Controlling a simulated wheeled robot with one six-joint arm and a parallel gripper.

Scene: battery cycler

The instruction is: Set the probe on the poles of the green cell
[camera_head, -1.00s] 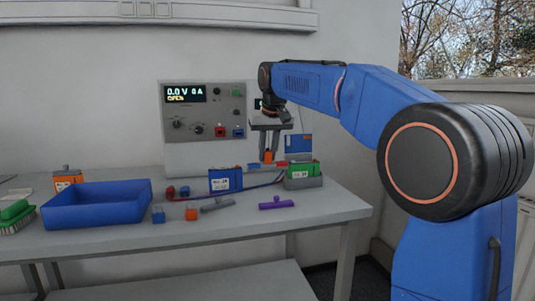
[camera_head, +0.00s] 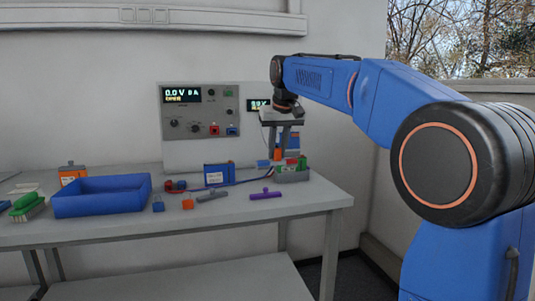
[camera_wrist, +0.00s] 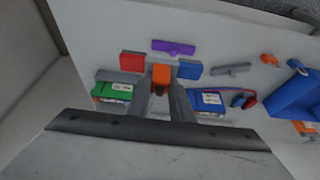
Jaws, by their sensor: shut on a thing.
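My gripper (camera_head: 279,137) points down over the bench and is shut on the orange middle (camera_wrist: 160,74) of the probe. The probe seems to have a red end (camera_wrist: 132,62) and a blue end (camera_wrist: 189,69), one on each side. The green cell (camera_wrist: 113,91) stands in a grey holder (camera_head: 293,177) at the bench's right. In the head view the red end overlaps the green cell, and the orange part and blue end lie left of it. The wrist view also shows the cell left of my fingers. I cannot tell whether the probe touches it; its poles are unclear.
A blue cell (camera_head: 218,176) with red and blue leads stands left of the green one. A blue tray (camera_head: 100,207), an orange cell (camera_head: 72,174), a green brush (camera_head: 27,206) and a purple piece (camera_head: 265,195) lie on the bench. The cycler panel (camera_head: 200,112) reads 0.0 V.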

